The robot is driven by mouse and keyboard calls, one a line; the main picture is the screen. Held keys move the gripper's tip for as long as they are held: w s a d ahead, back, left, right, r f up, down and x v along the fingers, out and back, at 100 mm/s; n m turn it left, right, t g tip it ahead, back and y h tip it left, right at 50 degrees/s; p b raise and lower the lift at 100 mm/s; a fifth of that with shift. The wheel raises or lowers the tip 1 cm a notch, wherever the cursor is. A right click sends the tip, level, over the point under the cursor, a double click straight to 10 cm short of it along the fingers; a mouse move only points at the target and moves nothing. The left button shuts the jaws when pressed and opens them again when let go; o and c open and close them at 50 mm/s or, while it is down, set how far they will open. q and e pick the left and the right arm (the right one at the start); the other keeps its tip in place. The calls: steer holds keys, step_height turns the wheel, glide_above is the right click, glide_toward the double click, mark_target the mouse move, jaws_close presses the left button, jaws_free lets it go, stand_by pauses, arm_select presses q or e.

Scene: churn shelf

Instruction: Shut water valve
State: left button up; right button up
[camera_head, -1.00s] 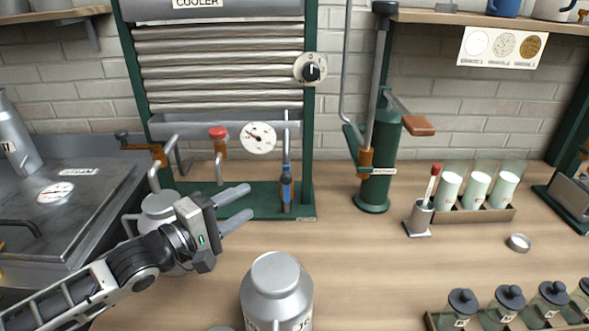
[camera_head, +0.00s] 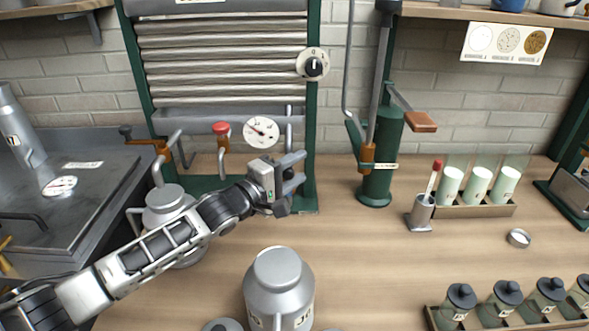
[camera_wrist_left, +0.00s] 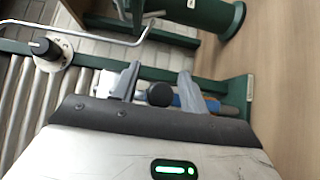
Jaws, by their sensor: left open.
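My left gripper (camera_head: 298,169) is open, its fingers pointing right, at the lower right of the cooler in the head view. It also shows in the left wrist view (camera_wrist_left: 160,72). The blue fitting on the thin upright pipe, which looks like the water valve, is hidden behind the gripper in the head view; only the grey pipe (camera_head: 289,116) shows above. In the left wrist view a blue part (camera_wrist_left: 176,100) shows between the finger bases, beside a round black end (camera_wrist_left: 160,94). I cannot tell whether the fingers touch it.
The cooler's pressure gauge (camera_head: 262,131), red-knobbed tap (camera_head: 221,128) and brown-handled valve (camera_head: 148,142) are close by. A green hand pump (camera_head: 380,155) stands to the right. A grey churn (camera_head: 168,205) is under my arm; another churn (camera_head: 278,285) stands in front.

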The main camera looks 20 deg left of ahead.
arm_select(q)
jaws_close()
arm_select(e)
steer(key=shift+s, duration=0.1)
arm_select(q)
steer(key=shift+a, duration=0.1)
steer(key=a+n+t+b, duration=0.1)
steer(key=n+b, duration=0.1)
steer(key=b, duration=0.1)
steer(key=s+a+n+t+b, duration=0.1)
steer(key=n+t+b, duration=0.1)
steer(key=a+n+t+b, duration=0.2)
steer(key=b, duration=0.1)
steer(key=shift+s+a+f+n+b, duration=0.1)
steer(key=shift+s+f+n+b, duration=0.05)
steer(key=shift+f+n+b, duration=0.2)
arm_select(e)
steer(key=f, duration=0.1)
steer(key=a+f, duration=0.1)
steer(key=f, duration=0.1)
steer(key=shift+w+a+f+m+t+y, duration=0.15)
steer(key=shift+w+a+m+t+y, duration=0.15)
steer(key=shift+w+y, duration=0.1)
